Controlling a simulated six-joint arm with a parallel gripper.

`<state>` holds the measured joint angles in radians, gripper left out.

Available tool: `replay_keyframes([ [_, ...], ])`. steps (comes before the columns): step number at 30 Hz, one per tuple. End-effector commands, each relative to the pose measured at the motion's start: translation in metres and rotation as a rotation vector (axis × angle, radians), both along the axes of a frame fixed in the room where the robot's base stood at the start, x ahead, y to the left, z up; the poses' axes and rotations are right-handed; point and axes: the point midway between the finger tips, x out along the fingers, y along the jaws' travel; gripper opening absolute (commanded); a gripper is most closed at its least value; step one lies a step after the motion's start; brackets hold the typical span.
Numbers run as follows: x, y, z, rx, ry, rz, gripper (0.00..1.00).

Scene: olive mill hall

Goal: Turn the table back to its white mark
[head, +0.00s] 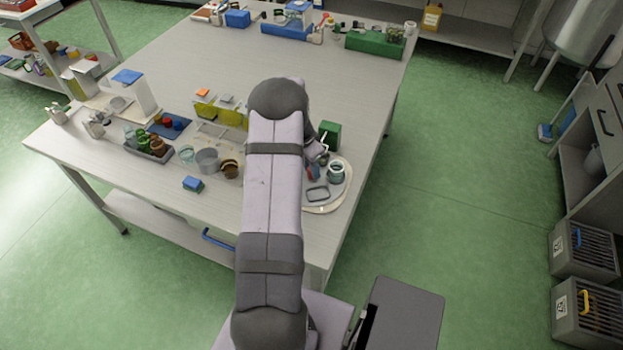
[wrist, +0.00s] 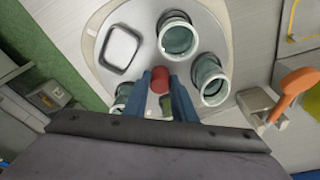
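The turntable (head: 338,193) is a round, pale grey disc at the near right edge of the bench. It also shows in the wrist view (wrist: 205,40), with a cream rim around its left side. It bears several grey-green jars (wrist: 176,38) and an open rectangular frame (wrist: 121,48). My gripper (wrist: 160,80) has its two blue fingers over the disc, close on both sides of a red peg (wrist: 160,76), and looks shut on it. In the head view my arm hides part of the disc. I cannot make out a white mark.
A green box (head: 330,134) stands just behind the turntable. A pot (head: 207,160), a dark jar tray (head: 150,147) and a blue block (head: 193,184) are left of my arm. In the wrist view, an orange-handled thing (wrist: 295,88) lies right of the disc. The bench middle is clear.

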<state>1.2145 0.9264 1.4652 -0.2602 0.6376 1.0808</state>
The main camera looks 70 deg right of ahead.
Motion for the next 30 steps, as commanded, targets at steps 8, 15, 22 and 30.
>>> replay_keyframes([
  [8,0.0,0.0001,-0.0005,0.0,0.0,-0.007,0.07],
  [15,0.0004,-0.0004,-0.0023,-0.001,-0.001,-0.102,0.07],
  [22,0.0001,-0.0003,-0.0025,0.0,0.0,-0.242,0.07],
  [30,-0.0002,0.0,-0.0028,0.001,0.001,-0.446,0.07],
])
